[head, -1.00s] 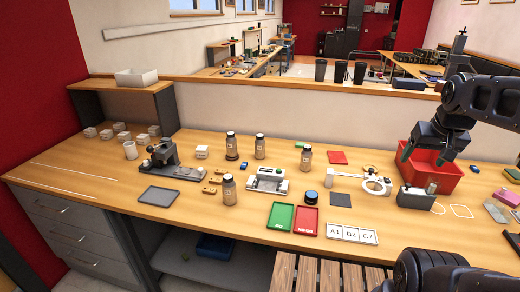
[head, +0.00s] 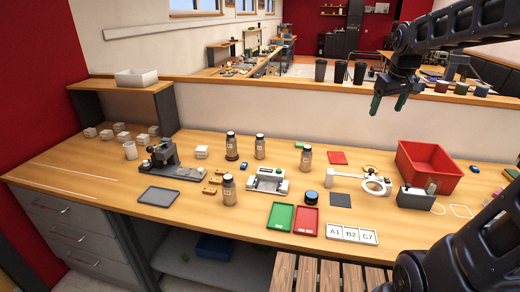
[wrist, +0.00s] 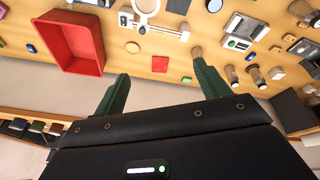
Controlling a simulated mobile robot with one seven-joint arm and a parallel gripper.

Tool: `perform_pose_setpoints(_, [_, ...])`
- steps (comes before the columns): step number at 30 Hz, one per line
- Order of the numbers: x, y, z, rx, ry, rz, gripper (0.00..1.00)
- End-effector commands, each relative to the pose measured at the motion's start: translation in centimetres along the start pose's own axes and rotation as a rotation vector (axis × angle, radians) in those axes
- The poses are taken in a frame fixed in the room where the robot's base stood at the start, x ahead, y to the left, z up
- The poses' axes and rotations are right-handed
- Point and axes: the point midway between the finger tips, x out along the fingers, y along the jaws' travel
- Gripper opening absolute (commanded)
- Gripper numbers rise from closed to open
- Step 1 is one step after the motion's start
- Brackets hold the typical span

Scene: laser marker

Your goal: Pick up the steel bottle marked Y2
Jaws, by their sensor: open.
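Several steel bottles with dark caps stand upright on the bench. One is at the back left (head: 231,147), one just right of it (head: 260,148), one farther right (head: 306,158), and one nearer the front (head: 228,190). Their labels are too small to read, so I cannot tell which is Y2. My gripper (head: 388,104) is open and empty, raised above the back of the bench, to the right of all the bottles. In the wrist view its green fingers (wrist: 160,72) are apart, with one bottle (wrist: 197,52) just beyond the right finger.
A red bin (head: 430,152) stands at the right. A ring fixture (head: 375,184), a white-and-grey device (head: 268,181), green (head: 281,216) and red (head: 306,222) trays and a dark press (head: 163,155) surround the bottles.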

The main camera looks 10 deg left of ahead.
Motion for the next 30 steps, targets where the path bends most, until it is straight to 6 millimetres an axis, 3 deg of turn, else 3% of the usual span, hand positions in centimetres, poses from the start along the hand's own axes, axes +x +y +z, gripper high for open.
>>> perform_pose_setpoints(3, [0.8, -0.6, -4.2, -0.087, -0.019, -0.015, 0.74])
perform_pose_setpoints(14, [4.4, -3.9, -15.5, -0.344, -0.066, -0.059, 0.74])
perform_pose_setpoints(23, [9.3, -8.6, -24.1, -0.558, -0.100, -0.101, 0.74])
perform_pose_setpoints(30, [14.3, -13.5, -30.0, -0.726, -0.123, -0.137, 0.74])
